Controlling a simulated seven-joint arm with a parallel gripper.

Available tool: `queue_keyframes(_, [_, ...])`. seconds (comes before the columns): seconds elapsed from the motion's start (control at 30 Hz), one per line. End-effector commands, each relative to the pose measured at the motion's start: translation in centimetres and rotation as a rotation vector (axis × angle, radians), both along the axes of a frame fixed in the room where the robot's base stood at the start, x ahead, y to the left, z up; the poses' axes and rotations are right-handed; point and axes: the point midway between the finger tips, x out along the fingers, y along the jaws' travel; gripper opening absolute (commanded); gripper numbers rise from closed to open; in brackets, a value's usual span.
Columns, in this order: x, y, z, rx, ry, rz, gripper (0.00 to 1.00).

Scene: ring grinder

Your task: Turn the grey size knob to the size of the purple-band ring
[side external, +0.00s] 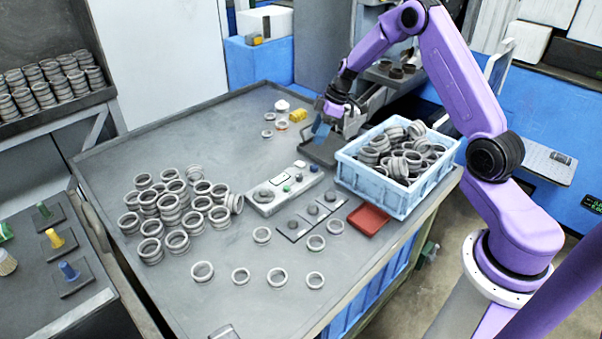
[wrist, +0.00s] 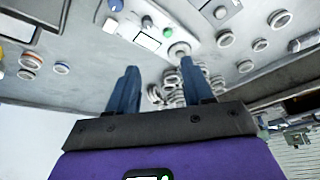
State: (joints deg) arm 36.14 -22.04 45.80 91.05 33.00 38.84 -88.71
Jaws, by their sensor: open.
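The grey control box (side external: 285,188) stands mid-table with a display, a green button (side external: 286,188) and a blue dial (side external: 299,177). A round grey part (side external: 263,195) sits at its left end; it also shows in the wrist view (wrist: 179,50). I cannot tell whether this is the size knob. A few separate rings (side external: 281,124) lie at the back; in the wrist view one has orange and blue bands (wrist: 31,61) and another a blue band (wrist: 62,68). I make out no purple band. My gripper (wrist: 160,66) is open and apart from the box, above the dark tray's area.
A blue crate (side external: 350,178) full of rings stands right of the box. A dark tray (side external: 318,153) and a yellow block (side external: 298,115) are near my gripper. A red tray (side external: 368,219) lies in front of the crate. Many rings (side external: 172,203) are piled at left.

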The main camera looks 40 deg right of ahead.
Motion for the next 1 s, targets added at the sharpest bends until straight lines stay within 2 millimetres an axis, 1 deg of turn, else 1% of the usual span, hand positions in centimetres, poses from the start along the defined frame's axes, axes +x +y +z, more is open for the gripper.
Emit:
queue_keyframes(0.03, [0.3,-1.0,-0.6,0.000,-0.007,-0.009,0.51])
queue_keyframes(0.1, [0.5,-1.9,-0.9,-0.002,-0.016,-0.012,0.51])
queue_keyframes(0.23, [0.7,-2.3,-1.6,-0.004,-0.022,-0.013,0.51])
queue_keyframes(0.37, [1.1,-1.8,-2.9,-0.003,-0.020,-0.014,0.51])
queue_keyframes(0.6, [2.1,-0.6,-7.0,-0.004,-0.019,-0.014,0.51])
queue_keyframes(1.0, [3.9,1.4,-13.3,-0.004,-0.020,-0.013,0.51])
